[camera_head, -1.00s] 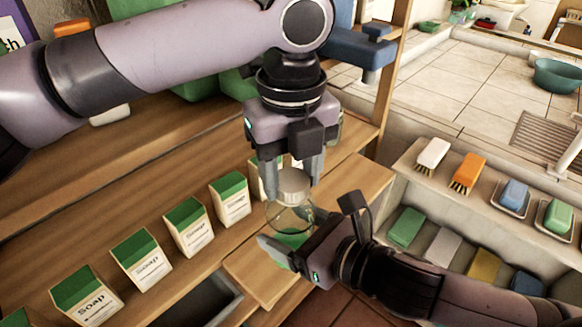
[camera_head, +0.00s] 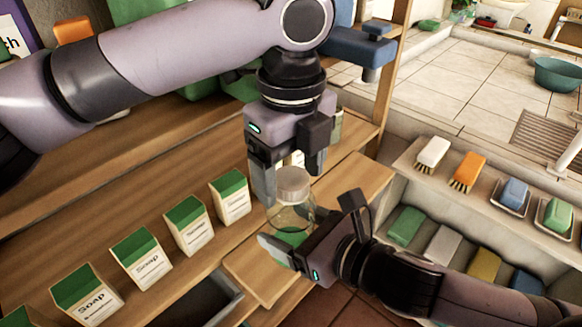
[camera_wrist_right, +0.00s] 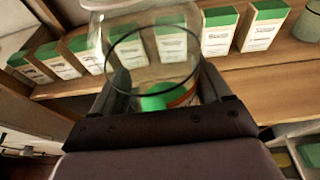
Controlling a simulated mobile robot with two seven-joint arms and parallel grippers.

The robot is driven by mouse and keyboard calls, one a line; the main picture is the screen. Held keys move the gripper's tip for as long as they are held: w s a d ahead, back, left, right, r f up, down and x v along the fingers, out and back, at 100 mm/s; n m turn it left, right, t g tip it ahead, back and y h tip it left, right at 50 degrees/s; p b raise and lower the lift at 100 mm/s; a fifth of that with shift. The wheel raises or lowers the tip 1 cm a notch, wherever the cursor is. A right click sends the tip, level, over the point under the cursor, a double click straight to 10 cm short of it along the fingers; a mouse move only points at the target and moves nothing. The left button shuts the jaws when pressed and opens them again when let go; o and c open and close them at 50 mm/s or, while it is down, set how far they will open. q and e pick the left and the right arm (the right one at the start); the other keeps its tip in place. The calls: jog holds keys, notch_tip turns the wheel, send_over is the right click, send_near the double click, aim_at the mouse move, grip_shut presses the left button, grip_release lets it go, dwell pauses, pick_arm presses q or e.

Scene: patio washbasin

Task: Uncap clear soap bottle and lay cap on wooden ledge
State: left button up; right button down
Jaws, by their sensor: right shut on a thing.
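The clear soap bottle (camera_head: 291,216) stands upright with green liquid low inside. Its pale round cap (camera_head: 293,182) sits on top of the bottle. My right gripper (camera_head: 285,245) is shut around the lower body of the bottle; the right wrist view also shows the clear bottle (camera_wrist_right: 150,50) between its fingers. My left gripper (camera_head: 290,180) points down over the cap, its fingers apart on either side with a visible gap to the cap. A wooden ledge (camera_head: 350,185) lies just behind and right of the bottle.
Several green-topped soap cartons (camera_head: 190,225) line the wooden shelf at left. Brushes (camera_head: 467,170) and coloured soap bars (camera_head: 407,226) lie on shelves at right. A blue pump top (camera_head: 372,50) stands behind my left arm. The right part of the wooden ledge is clear.

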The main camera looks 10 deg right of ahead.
pick_arm(q)
jog(key=shift+r, duration=2.25)
jog(key=shift+c, duration=0.3)
notch_tip(320, 180, up, 3)
jog(key=m, duration=0.3)
notch_tip(320, 180, down, 8)
jog(key=shift+r, duration=0.2)
jog(key=c, duration=1.1)
jog(key=shift+n, duration=1.5)
